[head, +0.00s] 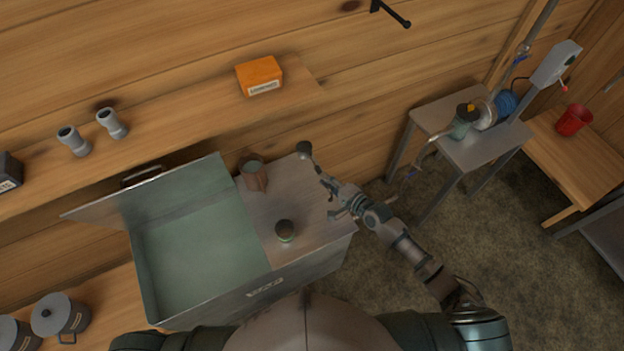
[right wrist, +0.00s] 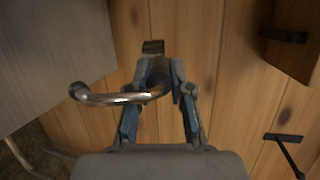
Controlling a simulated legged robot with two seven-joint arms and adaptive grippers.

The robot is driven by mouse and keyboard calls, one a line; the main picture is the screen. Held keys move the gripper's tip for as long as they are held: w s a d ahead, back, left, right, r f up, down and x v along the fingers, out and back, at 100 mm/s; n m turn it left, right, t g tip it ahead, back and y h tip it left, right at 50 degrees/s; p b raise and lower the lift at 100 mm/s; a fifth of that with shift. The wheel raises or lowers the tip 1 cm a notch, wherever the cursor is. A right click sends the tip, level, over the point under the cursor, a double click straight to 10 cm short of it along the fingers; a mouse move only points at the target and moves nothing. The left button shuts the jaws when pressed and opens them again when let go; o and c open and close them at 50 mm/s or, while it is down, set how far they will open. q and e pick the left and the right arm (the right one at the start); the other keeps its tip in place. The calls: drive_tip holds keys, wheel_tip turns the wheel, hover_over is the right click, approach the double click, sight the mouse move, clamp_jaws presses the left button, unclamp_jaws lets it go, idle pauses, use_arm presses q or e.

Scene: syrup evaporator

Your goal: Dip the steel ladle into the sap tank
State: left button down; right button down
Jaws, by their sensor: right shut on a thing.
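The sap tank (head: 195,308) is a grey metal box left of centre in the head view, its green inside showing on the left half and a flat grey top on the right. My right gripper (head: 331,192) is beside the tank's right edge. In the right wrist view my right gripper (right wrist: 162,85) is shut on what looks like the steel ladle, whose shiny curved rod (right wrist: 112,99) shows to the left. In the head view a dark rounded end of the ladle (head: 305,149) points up and left, near the tank's back right corner. My left gripper is out of view.
A brown cup (head: 253,174) and a small dark round jar (head: 285,231) stand on the tank's flat top. A wooden shelf behind holds an orange box (head: 260,76) and two grey pipe fittings (head: 112,123). A metal table (head: 483,153) stands to the right, with open floor between.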

wheel_tip(320, 180, up, 4)
drive_tip(key=shift+f+p, duration=0.1)
drive_tip(key=shift+p, duration=0.65)
drive_tip(key=s+d, duration=0.4)
drive_tip(key=s, duration=0.7)
drive_tip(key=s+d, duration=0.3)
drive_tip(key=s, duration=0.8)
drive_tip(key=s+d, duration=0.4)
drive_tip(key=s, duration=0.7)
drive_tip(key=shift+d, duration=0.3)
